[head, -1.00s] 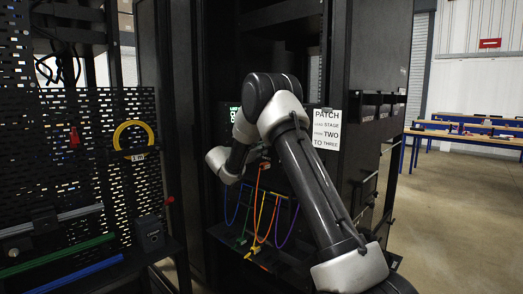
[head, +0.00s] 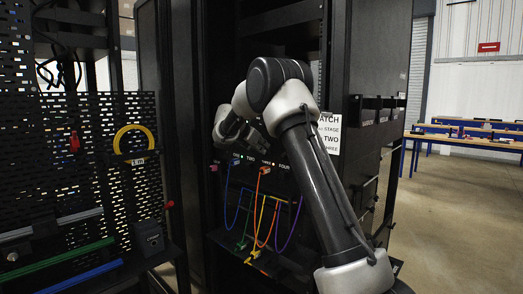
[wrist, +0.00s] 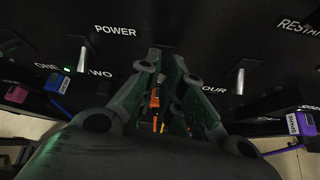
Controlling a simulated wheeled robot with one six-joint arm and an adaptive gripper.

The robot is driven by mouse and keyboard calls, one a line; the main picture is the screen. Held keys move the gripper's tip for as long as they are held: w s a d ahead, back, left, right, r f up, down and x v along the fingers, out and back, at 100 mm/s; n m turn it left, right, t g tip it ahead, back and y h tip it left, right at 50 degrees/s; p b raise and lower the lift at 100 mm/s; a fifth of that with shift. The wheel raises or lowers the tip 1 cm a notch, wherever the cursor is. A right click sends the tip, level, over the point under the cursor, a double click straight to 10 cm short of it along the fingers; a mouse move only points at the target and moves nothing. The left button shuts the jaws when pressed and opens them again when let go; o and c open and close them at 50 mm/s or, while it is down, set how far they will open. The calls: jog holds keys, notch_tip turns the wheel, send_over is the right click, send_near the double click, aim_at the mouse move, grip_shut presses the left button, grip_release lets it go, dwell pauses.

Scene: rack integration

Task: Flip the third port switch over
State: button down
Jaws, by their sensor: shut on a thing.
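In the wrist view my gripper (wrist: 166,62) reaches a dark panel, its fingertips closed at the spot between the TWO and FOUR columns. The third port switch appears to be between the fingertips, which hide it, so I cannot see which way it sits. Silver toggle levers show on either side, one to the left (wrist: 82,60) and one to the right (wrist: 241,81). An orange plug (wrist: 155,99) shows through the gap between the fingers; it also hangs under the port labels in the head view (head: 264,171).
Blue (wrist: 57,83), pink (wrist: 15,94) and purple (wrist: 305,121) plugs sit around the gripper. Coloured cables (head: 262,215) hang below the panel inside the black rack. A paper sign (head: 330,135) is partly behind my arm. A perforated board (head: 95,180) stands left.

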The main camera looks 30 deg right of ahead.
jog(key=shift+d+r+g+y, duration=0.1)
jog(key=shift+r+g+y, duration=0.15)
jog(key=shift+g+y, duration=0.25)
jog(key=c, duration=1.5)
grip_release()
jog(key=v, duration=1.2)
jog(key=shift+s+d+r, duration=0.1)
jog(key=shift+d, duration=0.05)
